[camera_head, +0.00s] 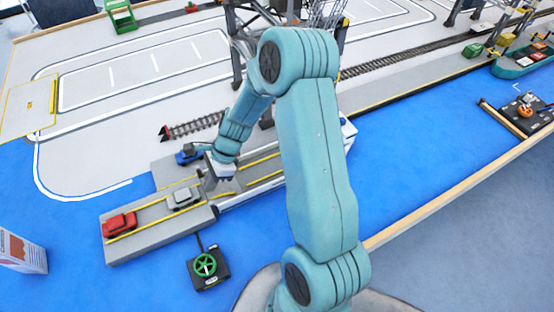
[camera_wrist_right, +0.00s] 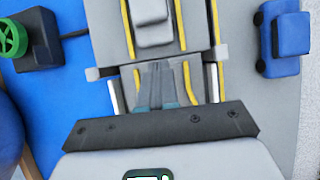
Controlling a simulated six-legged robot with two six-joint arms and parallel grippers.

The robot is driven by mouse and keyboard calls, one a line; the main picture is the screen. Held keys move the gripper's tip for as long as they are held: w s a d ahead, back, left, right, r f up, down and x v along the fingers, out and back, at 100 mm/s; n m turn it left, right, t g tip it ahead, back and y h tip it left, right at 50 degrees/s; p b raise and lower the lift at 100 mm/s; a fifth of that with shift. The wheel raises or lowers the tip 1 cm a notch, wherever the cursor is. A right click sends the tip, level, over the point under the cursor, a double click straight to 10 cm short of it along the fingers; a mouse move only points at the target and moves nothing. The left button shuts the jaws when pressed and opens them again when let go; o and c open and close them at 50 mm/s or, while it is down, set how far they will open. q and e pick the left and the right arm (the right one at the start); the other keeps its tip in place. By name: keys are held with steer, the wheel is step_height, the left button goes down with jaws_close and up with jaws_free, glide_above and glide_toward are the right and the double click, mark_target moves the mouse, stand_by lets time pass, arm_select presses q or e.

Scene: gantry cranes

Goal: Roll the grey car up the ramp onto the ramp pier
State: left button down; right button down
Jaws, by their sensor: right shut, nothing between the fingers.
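The grey car (camera_head: 184,198) stands between yellow lines on a grey, yellow-lined pier (camera_head: 150,243), behind a red car (camera_head: 119,223). In the right wrist view the grey car (camera_wrist_right: 152,20) is cut by the top edge, just beyond the fingertips. My right gripper (camera_head: 207,181) is low at the car's right end, over the seam between the pier and the grey lane to its right. Its fingers (camera_wrist_right: 156,68) are shut and empty, with a small apparent gap to the car. Whether they touch it is unclear. My left gripper is out of view.
A blue vehicle (camera_head: 188,154) stands just behind the lane. A black box with a green wheel (camera_head: 205,265) sits in front of the pier. A white carton (camera_head: 22,252) stands at far left. My right arm covers part of the scene's middle.

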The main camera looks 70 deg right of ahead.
mark_target(196, 191)
steer(key=shift+w+a+p, duration=0.5)
steer(key=shift+w+a, duration=1.05)
steer(key=shift+a, duration=0.3)
steer(key=shift+s+d+r, duration=0.25)
steer(key=shift+s+d, duration=0.15)
steer(key=shift+d, duration=0.1)
step_height(196, 191, up, 10)
steer(key=p, duration=1)
steer(key=shift+s, duration=0.15)
